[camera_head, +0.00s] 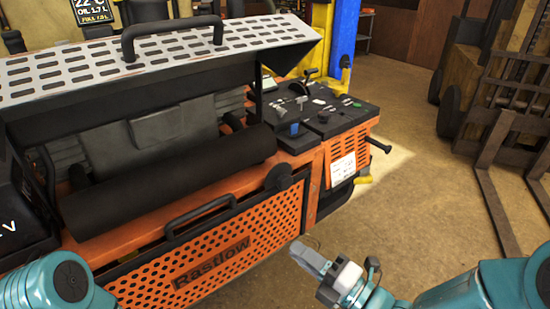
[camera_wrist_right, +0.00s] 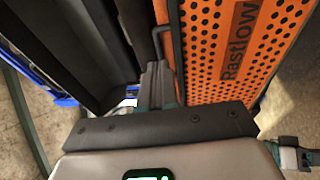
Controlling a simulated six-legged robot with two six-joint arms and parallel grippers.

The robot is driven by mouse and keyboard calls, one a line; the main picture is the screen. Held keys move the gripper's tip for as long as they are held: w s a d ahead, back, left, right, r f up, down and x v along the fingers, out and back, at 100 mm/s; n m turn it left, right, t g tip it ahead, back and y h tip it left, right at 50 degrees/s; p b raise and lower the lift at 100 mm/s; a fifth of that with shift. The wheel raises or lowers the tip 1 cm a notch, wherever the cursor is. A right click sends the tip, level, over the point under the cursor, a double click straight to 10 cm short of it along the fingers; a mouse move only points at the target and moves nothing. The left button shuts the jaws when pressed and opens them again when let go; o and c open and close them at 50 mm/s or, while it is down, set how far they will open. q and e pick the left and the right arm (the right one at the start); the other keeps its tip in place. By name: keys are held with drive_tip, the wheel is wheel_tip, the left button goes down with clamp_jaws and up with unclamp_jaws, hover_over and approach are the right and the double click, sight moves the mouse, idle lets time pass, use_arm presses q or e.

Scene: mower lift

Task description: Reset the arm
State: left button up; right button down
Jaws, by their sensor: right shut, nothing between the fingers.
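My right gripper (camera_head: 308,257) is low in front of the orange machine, near its front right corner, in the head view. Its fingers are together with nothing between them. In the right wrist view the shut fingers (camera_wrist_right: 158,82) point toward the machine's perforated orange panel and its dark handle; whether they touch anything is hard to tell. My left arm (camera_head: 60,280) shows only in part at the lower left of the head view, and its gripper is out of sight.
The orange Rastlow machine (camera_head: 215,265) fills the left and middle, with a raised perforated metal cover (camera_head: 170,55), a black roller (camera_head: 170,180) and a control panel (camera_head: 320,110). A forklift (camera_head: 500,110) stands at the right. Open floor (camera_head: 420,190) lies between them.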

wheel_tip(320, 180, down, 24)
drive_tip(key=s+m+g+h, duration=0.3)
drive_tip(key=m+g+h, duration=0.3)
drive_tip(key=m, duration=0.6)
drive_tip(key=s+d+f+m+g+h, duration=0.3)
drive_tip(key=s+f+m+g, duration=0.4)
drive_tip(key=m, duration=1)
drive_tip(key=s+f+h, duration=0.1)
drive_tip(key=s+f, duration=0.2)
drive_tip(key=s, duration=0.3)
drive_tip(key=shift+s+d+f, duration=0.2)
drive_tip(key=shift+s+d, duration=0.05)
drive_tip(key=shift+d, duration=0.1)
drive_tip(key=shift+w, duration=0.1)
